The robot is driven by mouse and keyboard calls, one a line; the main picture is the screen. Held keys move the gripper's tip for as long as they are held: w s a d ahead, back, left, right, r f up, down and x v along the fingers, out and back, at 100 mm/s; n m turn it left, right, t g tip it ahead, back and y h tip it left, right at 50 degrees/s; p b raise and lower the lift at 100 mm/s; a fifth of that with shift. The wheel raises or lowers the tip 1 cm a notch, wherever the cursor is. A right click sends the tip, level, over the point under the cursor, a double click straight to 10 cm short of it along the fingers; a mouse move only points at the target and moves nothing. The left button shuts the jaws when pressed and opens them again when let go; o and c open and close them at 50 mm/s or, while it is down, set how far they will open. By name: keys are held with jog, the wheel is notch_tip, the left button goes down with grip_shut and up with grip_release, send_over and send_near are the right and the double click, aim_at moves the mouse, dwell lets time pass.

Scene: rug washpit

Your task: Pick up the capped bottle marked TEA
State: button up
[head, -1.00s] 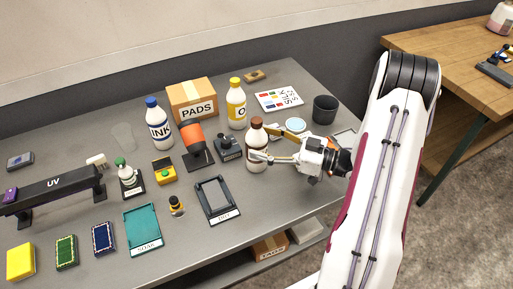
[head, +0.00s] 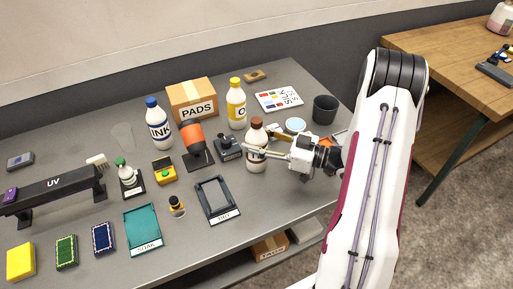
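A bottle with a brown cap (head: 256,133) and a pale label stands upright on the grey table, right of the middle. Its label is mostly hidden behind a finger, so I cannot read TEA on it. My gripper (head: 262,140) reaches in from the right at bottle height. One pale finger crosses in front of the bottle's label; the other, yellowish finger shows behind and to the right of it. The fingers are spread apart. Whether either touches the bottle, I cannot tell.
A dark stamp-like block (head: 229,149) stands close left of the bottle. A dark cup (head: 324,109) and a round pale dish (head: 295,125) lie right. A framed tray (head: 232,215) lies in front.

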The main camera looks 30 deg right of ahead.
aim_at(257, 120)
jog(key=c, duration=0.6)
jog(key=shift+r, duration=0.2)
jog(key=shift+r, duration=4.85)
